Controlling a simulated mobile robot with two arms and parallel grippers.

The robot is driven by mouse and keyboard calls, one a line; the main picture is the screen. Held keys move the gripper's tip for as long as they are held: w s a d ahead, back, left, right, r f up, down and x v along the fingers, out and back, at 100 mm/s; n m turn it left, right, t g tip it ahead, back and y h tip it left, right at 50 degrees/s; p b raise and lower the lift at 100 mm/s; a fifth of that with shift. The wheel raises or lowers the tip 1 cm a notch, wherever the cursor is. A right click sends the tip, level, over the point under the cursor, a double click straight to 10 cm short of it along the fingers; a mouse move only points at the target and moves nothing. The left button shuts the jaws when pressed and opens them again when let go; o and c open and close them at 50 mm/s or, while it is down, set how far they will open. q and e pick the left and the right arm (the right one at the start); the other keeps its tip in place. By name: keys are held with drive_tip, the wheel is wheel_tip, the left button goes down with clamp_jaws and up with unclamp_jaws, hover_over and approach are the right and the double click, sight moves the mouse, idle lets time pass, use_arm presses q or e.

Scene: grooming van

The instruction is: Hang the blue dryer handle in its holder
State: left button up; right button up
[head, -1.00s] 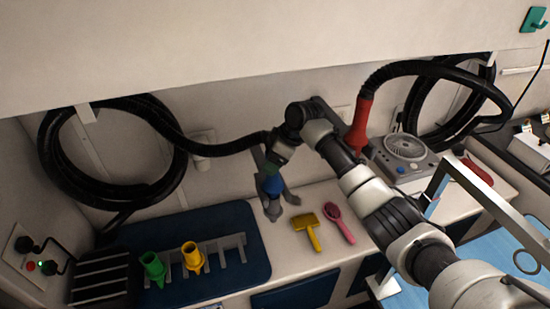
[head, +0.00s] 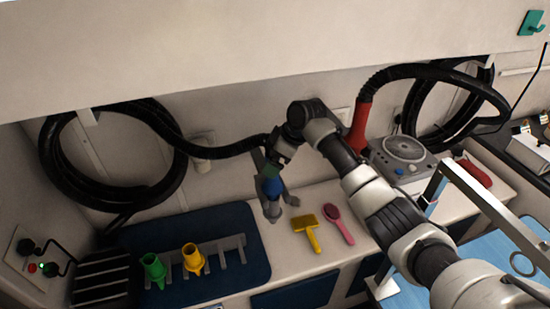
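The blue dryer handle (head: 272,187) hangs nose down at the end of a black hose (head: 222,151), above the back of the counter. My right gripper (head: 275,190), on the arm from the right, is around it, with grey fingers on either side. It appears shut on the handle; the grip itself is partly hidden. A pale wall bracket (head: 201,150) is left of the handle, behind the hose; I cannot tell whether it is the holder. The handle is apart from it. My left gripper is not in view.
A red dryer handle (head: 360,128) hangs right of my wrist, by a grey fan unit (head: 402,158). A yellow brush (head: 307,231) and pink brush (head: 338,222) lie below on the counter. Green (head: 153,268) and yellow (head: 193,257) nozzles stand on a rack over a blue mat (head: 245,225).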

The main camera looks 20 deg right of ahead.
drive_tip(key=shift+s+d+r+p, duration=0.2)
drive_tip(key=shift+r+p, duration=0.1)
drive_tip(key=shift+r, duration=0.2)
drive_tip(key=v, duration=0.7)
drive_tip(key=shift+r, duration=0.2)
idle(0.4)
drive_tip(key=shift+d, duration=0.1)
